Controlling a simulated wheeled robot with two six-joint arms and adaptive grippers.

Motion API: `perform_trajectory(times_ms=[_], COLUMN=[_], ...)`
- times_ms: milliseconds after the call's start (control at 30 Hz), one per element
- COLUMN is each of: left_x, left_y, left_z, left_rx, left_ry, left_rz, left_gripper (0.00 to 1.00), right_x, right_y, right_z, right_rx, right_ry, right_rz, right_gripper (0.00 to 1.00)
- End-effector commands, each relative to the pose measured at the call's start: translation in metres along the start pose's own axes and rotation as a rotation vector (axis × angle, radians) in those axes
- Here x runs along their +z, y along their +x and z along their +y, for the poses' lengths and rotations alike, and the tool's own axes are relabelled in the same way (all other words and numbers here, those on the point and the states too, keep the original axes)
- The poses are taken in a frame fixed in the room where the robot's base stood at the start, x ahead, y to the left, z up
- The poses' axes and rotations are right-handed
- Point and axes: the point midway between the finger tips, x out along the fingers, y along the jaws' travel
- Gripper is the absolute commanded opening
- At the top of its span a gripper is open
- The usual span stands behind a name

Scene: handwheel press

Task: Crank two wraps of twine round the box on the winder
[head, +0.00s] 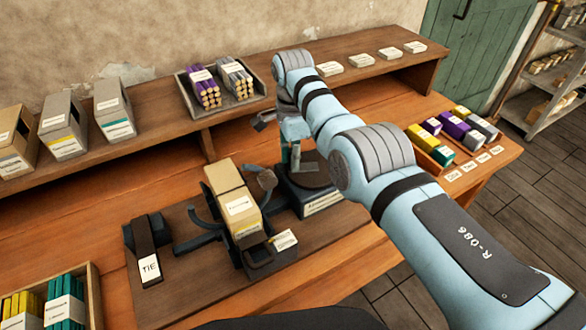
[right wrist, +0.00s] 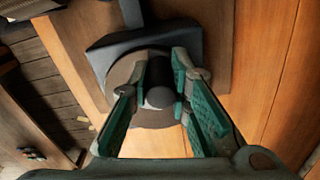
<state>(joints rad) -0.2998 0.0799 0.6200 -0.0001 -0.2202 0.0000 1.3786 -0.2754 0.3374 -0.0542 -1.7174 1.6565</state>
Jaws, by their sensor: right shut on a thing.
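The cardboard-coloured box (head: 236,207) with white labels sits upright in the winder (head: 262,262), a dark frame with curved arms on a wooden board. To its right is a dark round crank base (head: 322,199) with a label. My right gripper (head: 291,162) points down over this base, partly hidden by my own arm. In the right wrist view the gripper (right wrist: 168,92) is shut on a dark cylindrical crank knob (right wrist: 161,84), which stands over a round grey disc (right wrist: 128,76). I cannot make out any twine on the box. My left gripper is out of view.
A dark block labelled TIE (head: 149,262) stands left of the winder. A shelf behind holds grey boxes (head: 114,107) and a tray of bundled rods (head: 217,92). Coloured blocks (head: 454,131) lie at the right end. A bin of bundles (head: 47,310) is front left.

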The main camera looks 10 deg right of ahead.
Motion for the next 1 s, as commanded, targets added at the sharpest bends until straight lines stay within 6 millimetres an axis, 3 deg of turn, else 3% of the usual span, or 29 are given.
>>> perform_trajectory(times_ms=[133,567,600,700,1000], left_x=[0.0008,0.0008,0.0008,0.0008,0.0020], left_y=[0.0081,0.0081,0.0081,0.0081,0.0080], left_z=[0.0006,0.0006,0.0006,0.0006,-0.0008], left_rx=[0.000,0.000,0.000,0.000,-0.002], left_ry=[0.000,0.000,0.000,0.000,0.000], left_rz=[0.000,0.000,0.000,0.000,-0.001], left_gripper=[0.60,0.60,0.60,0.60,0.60], right_x=[0.0001,0.0003,0.0003,0.0002,0.0001], right_y=[0.0021,0.0015,0.0015,0.0012,0.0006], right_z=[0.0002,0.0007,0.0007,0.0005,-0.0001], right_rx=[0.006,0.008,0.008,0.007,0.005], right_ry=[0.020,0.027,0.027,0.027,0.026], right_rz=[-0.001,-0.002,-0.002,-0.002,-0.001], right_gripper=[0.00,0.00,0.22,0.38,0.38])
